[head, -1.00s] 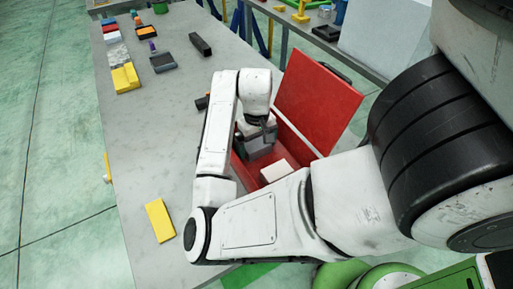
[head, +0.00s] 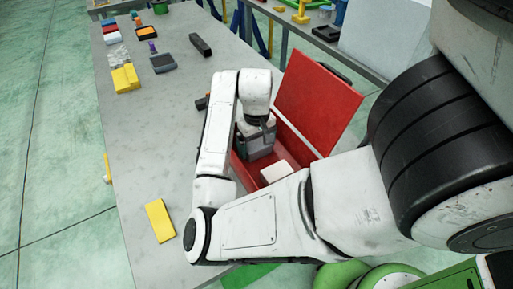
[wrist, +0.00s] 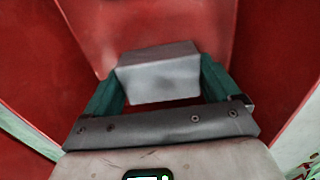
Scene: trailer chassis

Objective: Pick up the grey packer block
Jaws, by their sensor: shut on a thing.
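The grey packer block (wrist: 158,76) is between the two green-padded fingers of my gripper (wrist: 162,82) in the wrist view. The fingers are shut on it at its left and right sides. In the head view my gripper (head: 258,150) reaches down into the open red box (head: 309,158), at its left part. There the block is largely hidden by the gripper. I cannot tell whether the block touches the box floor.
A pale block (head: 276,172) lies in the box to the right of my gripper. The red lid (head: 318,103) stands open behind. A yellow block (head: 159,220) lies on the grey table (head: 150,170). Several other items stand at the table's far left.

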